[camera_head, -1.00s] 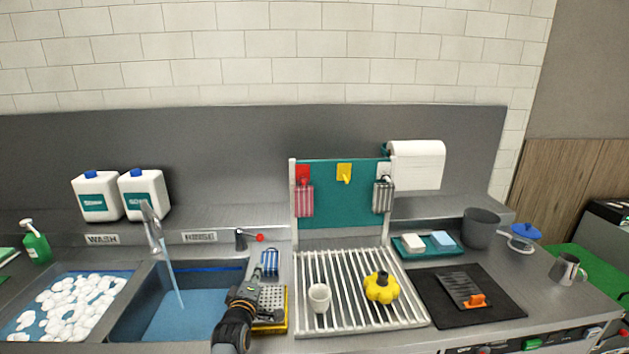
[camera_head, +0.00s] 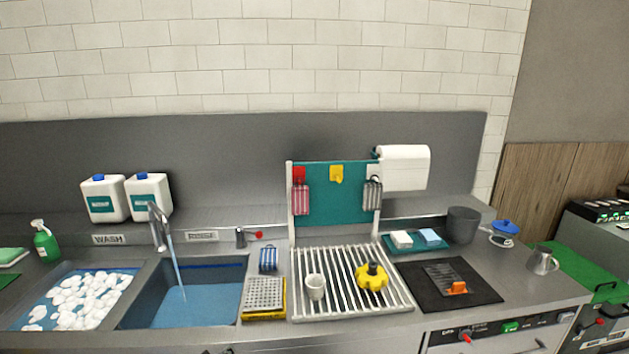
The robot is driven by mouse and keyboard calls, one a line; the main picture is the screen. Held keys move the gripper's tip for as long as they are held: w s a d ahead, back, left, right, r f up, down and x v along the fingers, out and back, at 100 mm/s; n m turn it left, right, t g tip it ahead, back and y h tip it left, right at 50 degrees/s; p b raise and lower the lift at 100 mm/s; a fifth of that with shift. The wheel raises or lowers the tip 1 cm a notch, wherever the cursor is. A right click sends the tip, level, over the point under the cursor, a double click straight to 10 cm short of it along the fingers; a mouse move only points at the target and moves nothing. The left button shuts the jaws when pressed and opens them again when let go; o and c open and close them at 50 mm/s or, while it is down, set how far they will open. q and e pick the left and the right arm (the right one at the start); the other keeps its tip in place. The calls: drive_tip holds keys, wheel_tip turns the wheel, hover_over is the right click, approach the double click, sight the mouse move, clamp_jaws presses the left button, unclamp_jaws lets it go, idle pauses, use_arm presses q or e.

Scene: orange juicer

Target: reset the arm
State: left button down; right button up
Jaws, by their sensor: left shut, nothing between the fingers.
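Neither of my grippers shows in the head view, and no part of my arms can be made out over the counter. A yellow lobed piece with a dark knob (camera_head: 371,277) sits on the slatted drying rack (camera_head: 335,297). A white cup (camera_head: 315,287) stands upright on the rack to its left. A perforated grey tray with a yellow base (camera_head: 264,298) lies between the rack and the sink. Nothing of mine covers these things.
Water runs from the tap (camera_head: 158,225) into the right basin (camera_head: 186,310); white foam (camera_head: 85,295) fills the left one. A teal board with hooks (camera_head: 336,205) stands behind the rack. A black mat (camera_head: 480,288) and metal pitcher (camera_head: 543,261) are at right.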

use_arm(q)
drive_tip(key=s+a+f+m+g, duration=0.15)
drive_tip(key=s+m+g, duration=0.25)
drive_tip(key=s, duration=0.8)
drive_tip(key=s+a+f+m+g, duration=0.1)
drive_tip(key=s+f+m+g, duration=0.2)
drive_tip(key=s, duration=0.9)
drive_tip(key=s+a+f+m+g, duration=0.1)
drive_tip(key=s+f, duration=0.1)
drive_tip(key=f, duration=1.2)
drive_tip(key=s+a+f+g, duration=0.1)
drive_tip(key=s+a+f, duration=0.1)
drive_tip(key=f, duration=1.2)
drive_tip(key=s+f+g, duration=0.1)
drive_tip(key=s+f, duration=1.2)
drive_tip(key=s, duration=0.4)
drive_tip(key=shift+a+f+y, duration=0.25)
drive_tip(key=shift+a+y, duration=0.05)
drive_tip(key=shift+a, duration=0.05)
